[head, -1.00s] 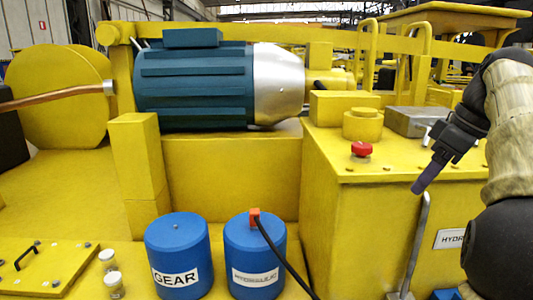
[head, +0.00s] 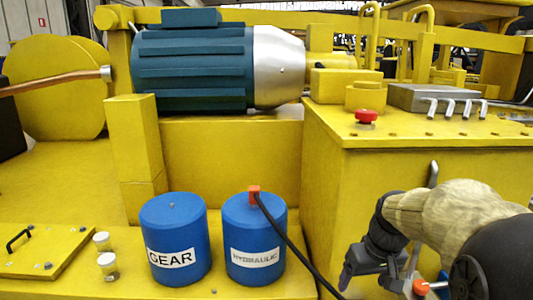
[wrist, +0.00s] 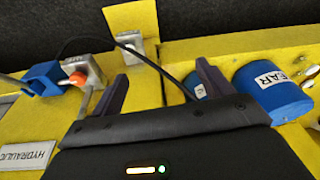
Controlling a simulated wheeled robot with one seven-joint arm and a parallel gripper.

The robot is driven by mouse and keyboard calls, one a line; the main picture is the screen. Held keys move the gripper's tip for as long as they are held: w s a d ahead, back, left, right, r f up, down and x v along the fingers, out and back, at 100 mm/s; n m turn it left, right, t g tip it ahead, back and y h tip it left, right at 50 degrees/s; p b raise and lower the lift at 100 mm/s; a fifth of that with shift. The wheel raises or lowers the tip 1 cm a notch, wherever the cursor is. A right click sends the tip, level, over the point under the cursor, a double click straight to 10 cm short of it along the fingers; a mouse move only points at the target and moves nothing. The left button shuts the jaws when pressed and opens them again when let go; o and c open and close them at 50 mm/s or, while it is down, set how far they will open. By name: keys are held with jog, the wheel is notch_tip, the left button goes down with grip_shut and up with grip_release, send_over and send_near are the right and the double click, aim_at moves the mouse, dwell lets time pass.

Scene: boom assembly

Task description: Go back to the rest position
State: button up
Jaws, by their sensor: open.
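My gripper (head: 366,268) is low in front of the yellow cabinet, right of the blue hydraulic canister, in the head view. In the wrist view my gripper (wrist: 160,85) has its two dark fingers spread apart with nothing between them. The fingers point over the yellow deck. My forearm hides part of the cabinet front and its HYDRAULIC label in the head view.
The HYDRAULIC canister (head: 254,239) with an orange-red connector and black cable, and the GEAR canister (head: 174,238), stand left of my gripper. The cable runs close to it. An orange-tipped fitting (wrist: 78,79) and blue part (wrist: 45,79) show in the wrist view.

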jog(key=s+a+f+b, duration=0.2)
jog(key=s+f, duration=0.3)
jog(key=f, duration=0.3)
jog(key=s+a+f+m+b, duration=0.1)
jog(key=s+a+f, duration=0.3)
jog(key=f, duration=0.4)
jog(key=shift+s+f+m+h+b, duration=0.3)
jog(key=shift+s+f+h+b, duration=0.1)
jog(key=shift+s+b, duration=0.35)
jog(key=shift+w+a, duration=0.1)
jog(key=shift+w, duration=0.05)
